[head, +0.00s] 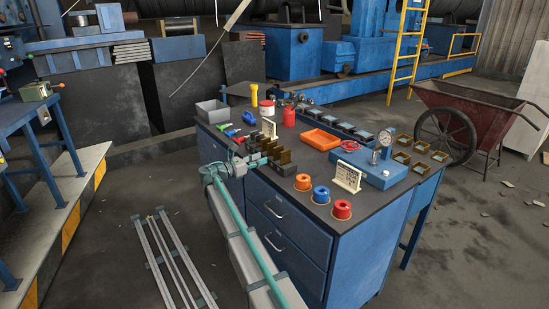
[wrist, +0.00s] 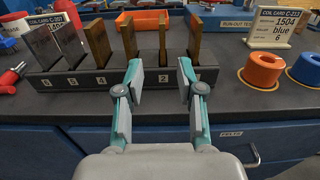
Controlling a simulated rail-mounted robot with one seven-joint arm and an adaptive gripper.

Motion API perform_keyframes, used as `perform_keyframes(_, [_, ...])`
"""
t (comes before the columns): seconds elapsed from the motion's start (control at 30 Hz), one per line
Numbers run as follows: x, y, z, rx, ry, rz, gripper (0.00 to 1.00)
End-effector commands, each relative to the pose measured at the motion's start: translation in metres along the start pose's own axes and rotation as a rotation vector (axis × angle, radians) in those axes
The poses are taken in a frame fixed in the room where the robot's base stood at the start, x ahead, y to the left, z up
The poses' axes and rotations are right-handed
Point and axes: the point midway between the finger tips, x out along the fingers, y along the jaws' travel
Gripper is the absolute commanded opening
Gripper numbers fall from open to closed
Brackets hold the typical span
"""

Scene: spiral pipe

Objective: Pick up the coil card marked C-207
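A white coil card (wrist: 275,27) stands at the upper right of the wrist view and reads C-213, 1504, blue, 6. A second coil card (wrist: 40,20) stands at the upper left behind the rack; its number is not legible. In the head view, one white card (head: 347,177) stands by the coloured rings and another (head: 269,127) stands behind the rack. I cannot read C-207 on any card. My gripper (wrist: 161,72) is open and empty, its fingers spread at the front of the rack, apart from both cards. It also shows in the head view (head: 240,164).
A black numbered rack (wrist: 100,80) holds several upright brown and dark plates directly ahead. Orange (wrist: 262,70) and blue (wrist: 304,68) rings sit to the right. A blue gauge block (head: 370,168), an orange tray (head: 320,139) and small bins crowd the bench.

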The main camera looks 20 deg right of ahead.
Motion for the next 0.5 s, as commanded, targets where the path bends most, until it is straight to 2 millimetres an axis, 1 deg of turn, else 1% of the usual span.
perform_keyframes(0.2, [0.031,0.0,0.001,0.002,0.0,-0.002,0.38])
perform_keyframes(0.3, [0.043,0.0,0.0,0.002,0.0,-0.001,0.38])
perform_keyframes(0.5, [0.053,-0.001,-0.001,0.002,0.0,0.0,0.38])
